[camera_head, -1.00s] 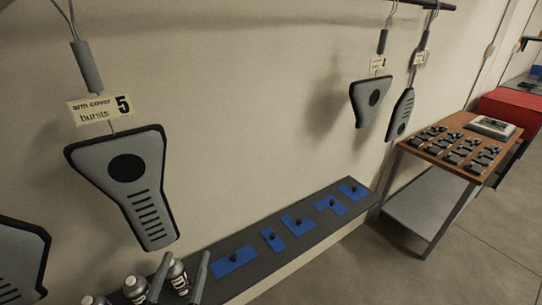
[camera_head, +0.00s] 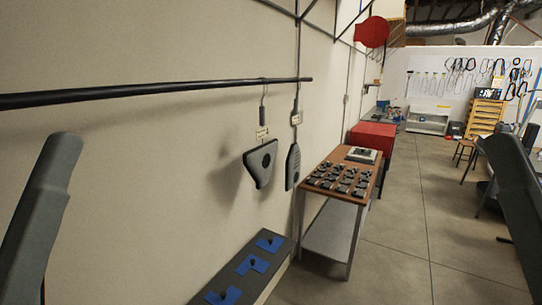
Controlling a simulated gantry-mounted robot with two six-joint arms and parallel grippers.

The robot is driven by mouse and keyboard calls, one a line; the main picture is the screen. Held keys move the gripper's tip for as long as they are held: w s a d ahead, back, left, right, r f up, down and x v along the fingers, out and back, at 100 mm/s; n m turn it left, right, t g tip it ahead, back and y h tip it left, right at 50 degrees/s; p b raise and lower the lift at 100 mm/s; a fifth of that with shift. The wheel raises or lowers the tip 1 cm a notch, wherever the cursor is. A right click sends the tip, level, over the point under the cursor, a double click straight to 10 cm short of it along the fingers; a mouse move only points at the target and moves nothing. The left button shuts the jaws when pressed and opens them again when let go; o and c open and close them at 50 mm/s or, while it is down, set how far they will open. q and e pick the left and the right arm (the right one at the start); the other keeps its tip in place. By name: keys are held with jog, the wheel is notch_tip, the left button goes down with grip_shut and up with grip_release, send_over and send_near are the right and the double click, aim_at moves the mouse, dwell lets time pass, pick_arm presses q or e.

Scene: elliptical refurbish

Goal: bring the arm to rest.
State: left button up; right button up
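A grey link of my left arm (camera_head: 42,215) rises at the left edge of the head view. A dark grey link of my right arm (camera_head: 520,205) stands at the right edge. Neither gripper shows in the picture, so I cannot see their fingers or whether they hold anything. Both links stand close to the camera, and the space between them is open.
A dark shelf with blue patches (camera_head: 252,264) is below. A wooden-topped table (camera_head: 345,169) holds several dark parts. Clear floor (camera_head: 405,230) lies to the right.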

notch_tip(320, 180, up, 26)
jog(key=p, duration=2.2)
jog(key=shift+f+p, duration=0.15)
jog(key=shift+p, duration=0.25)
